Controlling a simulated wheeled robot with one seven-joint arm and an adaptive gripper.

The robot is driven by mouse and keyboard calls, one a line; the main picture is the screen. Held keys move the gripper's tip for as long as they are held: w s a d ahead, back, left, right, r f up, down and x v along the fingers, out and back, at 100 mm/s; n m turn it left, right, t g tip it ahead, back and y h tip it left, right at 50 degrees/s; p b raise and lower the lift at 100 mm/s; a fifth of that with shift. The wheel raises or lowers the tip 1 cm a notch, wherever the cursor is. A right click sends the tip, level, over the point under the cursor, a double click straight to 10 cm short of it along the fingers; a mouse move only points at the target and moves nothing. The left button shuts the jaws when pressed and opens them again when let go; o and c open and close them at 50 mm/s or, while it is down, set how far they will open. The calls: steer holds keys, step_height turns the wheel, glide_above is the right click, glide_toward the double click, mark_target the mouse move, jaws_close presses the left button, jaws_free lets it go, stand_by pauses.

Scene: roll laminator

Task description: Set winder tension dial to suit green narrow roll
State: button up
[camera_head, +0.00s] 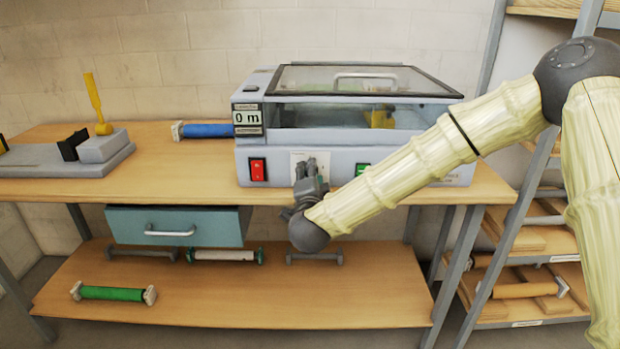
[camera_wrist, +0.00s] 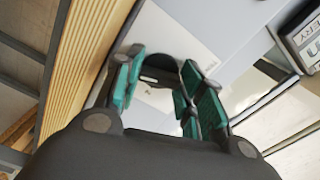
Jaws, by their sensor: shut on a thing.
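The laminator (camera_head: 200,98) is a grey machine on the bench with a clear lid. My gripper (camera_head: 307,172) is at its front panel, over a white plate (camera_head: 297,158). In the wrist view, the teal-padded fingers of my gripper (camera_wrist: 158,85) are closed around a dark dial (camera_wrist: 160,62) on the white plate (camera_wrist: 180,35). The fingers hide most of the dial and its markings, so its setting cannot be read. A green roll (camera_head: 112,294) with pale end caps lies on the lower shelf at the left.
A red switch (camera_head: 258,169) and a green switch (camera_head: 362,170) flank the plate. A display (camera_head: 247,117) reads 0 m. A blue roll (camera_head: 207,130) sits at the laminator's left. A teal drawer (camera_head: 178,226) hangs below the bench. A white roll (camera_head: 225,255) lies on the lower shelf.

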steer(key=shift+f, duration=0.1)
steer(key=o, duration=1)
steer(key=s, duration=1.2)
